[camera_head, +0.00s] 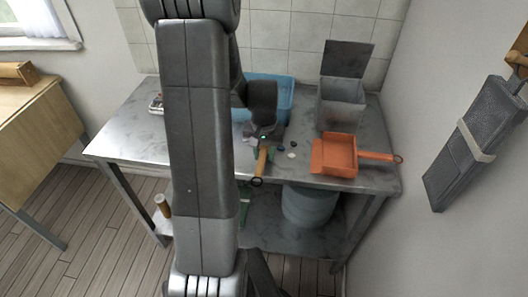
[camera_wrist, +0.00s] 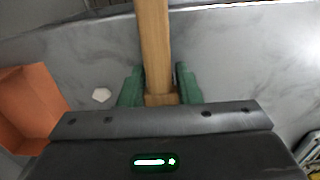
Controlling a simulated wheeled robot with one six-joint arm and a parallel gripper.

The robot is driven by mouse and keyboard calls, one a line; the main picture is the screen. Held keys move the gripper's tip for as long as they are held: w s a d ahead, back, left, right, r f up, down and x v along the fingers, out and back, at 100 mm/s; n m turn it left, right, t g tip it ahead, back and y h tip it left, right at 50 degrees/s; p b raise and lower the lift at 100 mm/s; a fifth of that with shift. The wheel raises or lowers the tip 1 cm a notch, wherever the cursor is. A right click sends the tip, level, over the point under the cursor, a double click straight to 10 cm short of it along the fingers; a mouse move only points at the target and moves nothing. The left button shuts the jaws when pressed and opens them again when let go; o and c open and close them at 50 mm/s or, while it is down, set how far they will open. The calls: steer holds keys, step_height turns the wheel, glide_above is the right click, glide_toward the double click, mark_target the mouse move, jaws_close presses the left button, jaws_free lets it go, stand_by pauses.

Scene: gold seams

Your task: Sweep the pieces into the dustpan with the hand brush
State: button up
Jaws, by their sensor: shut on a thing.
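My gripper (camera_head: 266,146) is over the metal table and shut on the wooden handle of the hand brush (camera_head: 262,162). In the wrist view the green fingers of my gripper (camera_wrist: 159,88) close on both sides of the brush handle (camera_wrist: 153,45). The brush head is hidden behind my gripper. The orange dustpan (camera_head: 335,156) lies on the table to the right, its handle pointing right; it also shows at the left in the wrist view (camera_wrist: 28,98). A white piece (camera_head: 292,156) and dark pieces (camera_head: 281,148) lie between brush and dustpan. The white piece also shows in the wrist view (camera_wrist: 101,95).
A blue tub (camera_head: 277,88) stands at the back of the table behind my gripper. A grey bin (camera_head: 341,105) with its lid raised stands behind the dustpan. A round container (camera_head: 308,207) sits on the lower shelf. My arm hides part of the table.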

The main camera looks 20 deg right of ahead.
steer(key=shift+s+d, duration=1.2)
steer(key=shift+d, duration=0.55)
steer(key=shift+s+d, duration=1.15)
steer(key=shift+d, duration=0.55)
steer(key=shift+s+d, duration=1.2)
steer(key=shift+d, duration=0.55)
steer(key=shift+d+r, duration=0.1)
steer(key=shift+s+d+r, duration=0.15)
steer(key=shift+s+d, duration=0.6)
steer(key=shift+d, duration=0.3)
steer(key=shift+p, duration=0.3)
steer(key=shift+s+d, duration=0.25)
steer(key=shift+d, duration=0.1)
steer(key=shift+r, duration=0.15)
